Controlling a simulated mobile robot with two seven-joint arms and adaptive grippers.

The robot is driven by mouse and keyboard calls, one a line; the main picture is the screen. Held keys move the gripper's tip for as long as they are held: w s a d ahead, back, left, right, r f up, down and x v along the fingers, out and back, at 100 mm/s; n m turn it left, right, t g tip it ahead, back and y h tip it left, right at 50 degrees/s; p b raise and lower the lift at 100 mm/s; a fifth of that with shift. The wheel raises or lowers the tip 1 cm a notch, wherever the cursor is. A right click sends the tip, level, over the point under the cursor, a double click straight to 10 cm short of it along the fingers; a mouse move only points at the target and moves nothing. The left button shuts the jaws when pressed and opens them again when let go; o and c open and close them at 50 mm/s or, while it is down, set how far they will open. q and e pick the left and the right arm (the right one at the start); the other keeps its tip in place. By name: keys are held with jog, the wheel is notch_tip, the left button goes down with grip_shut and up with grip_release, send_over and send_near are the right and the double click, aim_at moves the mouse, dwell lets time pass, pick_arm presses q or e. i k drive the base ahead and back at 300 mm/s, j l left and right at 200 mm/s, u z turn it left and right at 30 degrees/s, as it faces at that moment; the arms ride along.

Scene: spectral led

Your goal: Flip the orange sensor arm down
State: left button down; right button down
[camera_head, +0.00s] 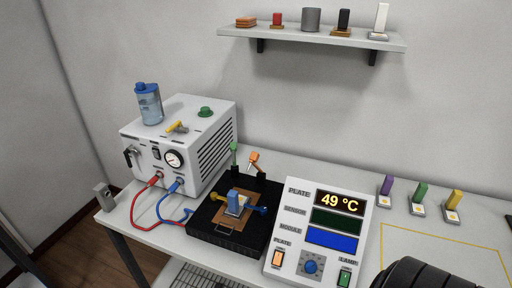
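The orange sensor arm (254,158) stands tilted up at the back of the black plate fixture (226,236), with a pale tip near its lower end. A green-topped arm (234,152) stands upright just left of it. In the middle of the fixture a blue block (235,202) stands on a brown square, with a yellow-ended and a blue-ended part lying to its sides. Neither of my grippers shows. A black ribbed part (425,274) at the bottom right edge looks like part of my arm.
A white unit (180,145) with a gauge stands left, joined by red and blue hoses. A control panel (322,232) reading 49 °C stands right of the fixture. Purple, green and yellow tabbed modules (420,196) stand farther right, behind a yellow-outlined bare area (440,248). A loaded shelf (320,36) hangs above.

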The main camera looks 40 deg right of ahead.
aim_at(254, 156)
jog(key=l+z, duration=0.1)
jog(key=z, duration=1.6)
jog(key=i+j, duration=0.25)
jog(key=i, duration=0.2)
